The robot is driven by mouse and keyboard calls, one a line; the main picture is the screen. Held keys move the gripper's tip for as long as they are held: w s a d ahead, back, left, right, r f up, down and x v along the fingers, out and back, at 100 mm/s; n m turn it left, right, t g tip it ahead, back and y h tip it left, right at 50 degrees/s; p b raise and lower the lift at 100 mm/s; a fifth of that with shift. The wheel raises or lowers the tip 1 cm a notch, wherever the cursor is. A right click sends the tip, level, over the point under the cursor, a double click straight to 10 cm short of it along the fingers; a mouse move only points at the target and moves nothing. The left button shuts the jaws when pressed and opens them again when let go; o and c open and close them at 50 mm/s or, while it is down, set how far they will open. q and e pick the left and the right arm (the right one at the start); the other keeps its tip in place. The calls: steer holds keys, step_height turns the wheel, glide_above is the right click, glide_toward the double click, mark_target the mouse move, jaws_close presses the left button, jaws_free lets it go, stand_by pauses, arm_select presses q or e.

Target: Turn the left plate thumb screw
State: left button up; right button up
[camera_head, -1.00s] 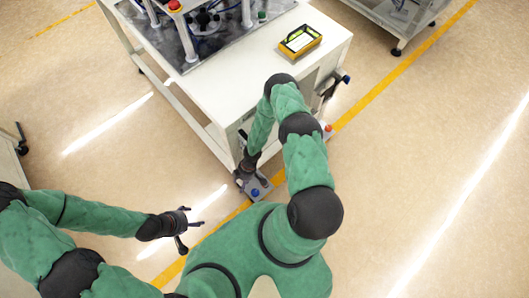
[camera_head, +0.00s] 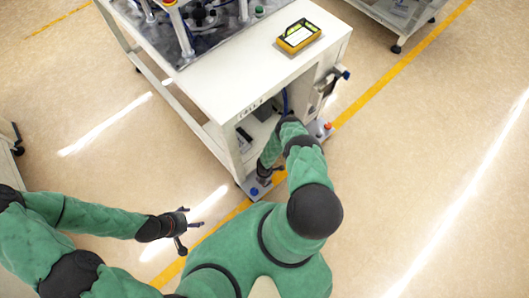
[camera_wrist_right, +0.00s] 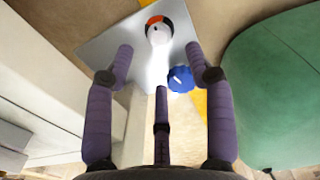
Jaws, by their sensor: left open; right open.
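The left plate (camera_head: 244,182) is a grey metal plate on the floor at the near corner of the white cabinet. Its blue thumb screw (camera_head: 254,190) shows at the plate's near edge, and also in the right wrist view (camera_wrist_right: 181,79). My right gripper (camera_head: 264,177) is just above the plate, partly covering it. In the wrist view its three fingers (camera_wrist_right: 160,62) are spread open and empty. The blue screw appears between the right and lower fingertips, not gripped. My left gripper (camera_head: 187,228) is open and empty over the floor at left.
A round white, orange and black part (camera_wrist_right: 158,30) stands on the plate beyond the screw. The white cabinet (camera_head: 250,75) rises close beside my right arm, with a yellow device (camera_head: 298,36) on top. Another plate (camera_head: 322,134) lies at its right corner.

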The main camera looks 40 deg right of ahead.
steer(key=shift+f+b, duration=2.1)
steer(key=shift+f, duration=1.2)
jaws_close()
